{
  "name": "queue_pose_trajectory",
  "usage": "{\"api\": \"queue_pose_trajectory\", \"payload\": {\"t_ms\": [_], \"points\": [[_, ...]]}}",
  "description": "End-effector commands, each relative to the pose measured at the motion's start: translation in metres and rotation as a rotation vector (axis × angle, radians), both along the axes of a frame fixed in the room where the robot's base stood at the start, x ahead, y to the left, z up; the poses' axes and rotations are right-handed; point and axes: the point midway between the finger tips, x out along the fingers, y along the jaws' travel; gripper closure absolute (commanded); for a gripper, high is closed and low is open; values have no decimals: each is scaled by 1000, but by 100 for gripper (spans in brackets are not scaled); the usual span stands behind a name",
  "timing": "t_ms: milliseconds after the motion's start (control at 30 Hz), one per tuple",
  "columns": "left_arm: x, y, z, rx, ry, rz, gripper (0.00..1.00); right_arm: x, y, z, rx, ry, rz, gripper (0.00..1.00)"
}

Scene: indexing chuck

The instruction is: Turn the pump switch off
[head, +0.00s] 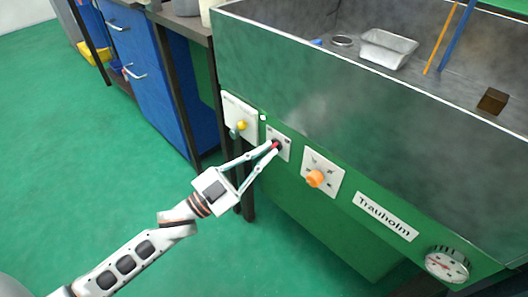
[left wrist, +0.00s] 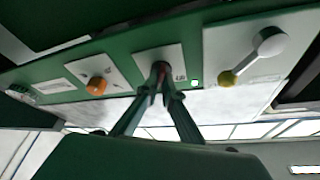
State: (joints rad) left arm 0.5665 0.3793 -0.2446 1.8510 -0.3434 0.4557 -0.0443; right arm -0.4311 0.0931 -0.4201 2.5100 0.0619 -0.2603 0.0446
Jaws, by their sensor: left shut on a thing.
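The pump switch (left wrist: 158,67) appears as a small dark, reddish knob on a small white plate (left wrist: 173,56) on the machine's green front. The plate also shows in the head view (head: 285,151), between the orange knob's plate and the plate with a yellow knob. My left gripper (head: 275,148) reaches up to it from the lower left, its fingertips closed together on the switch. The fingertips show in the left wrist view (left wrist: 160,85) and partly hide the switch, so its exact turn position cannot be read. My right gripper is in neither view.
An orange knob (head: 315,178) sits right of the switch; a yellow knob (head: 242,125) is to its left. A gauge (head: 447,264) is at lower right. Blue cabinets (head: 150,75) stand left; green floor is open.

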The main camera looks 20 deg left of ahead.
Motion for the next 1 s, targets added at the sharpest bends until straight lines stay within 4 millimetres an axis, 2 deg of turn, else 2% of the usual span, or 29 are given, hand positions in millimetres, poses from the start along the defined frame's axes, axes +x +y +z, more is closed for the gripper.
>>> {"api": "queue_pose_trajectory", "payload": {"t_ms": [233, 400, 500, 833, 1000], "points": [[1, -1, 5, -145, 47, 0, 100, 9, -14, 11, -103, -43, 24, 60], [1, -2, 7, -290, 97, 0, 100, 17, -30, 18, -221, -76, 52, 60], [1, -2, 8, -379, 128, 0, 100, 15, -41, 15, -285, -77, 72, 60], [0, -3, 8, -663, 232, -2, 100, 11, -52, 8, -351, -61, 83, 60], [0, -4, 6, -783, 278, -2, 100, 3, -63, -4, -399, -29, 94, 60]]}}
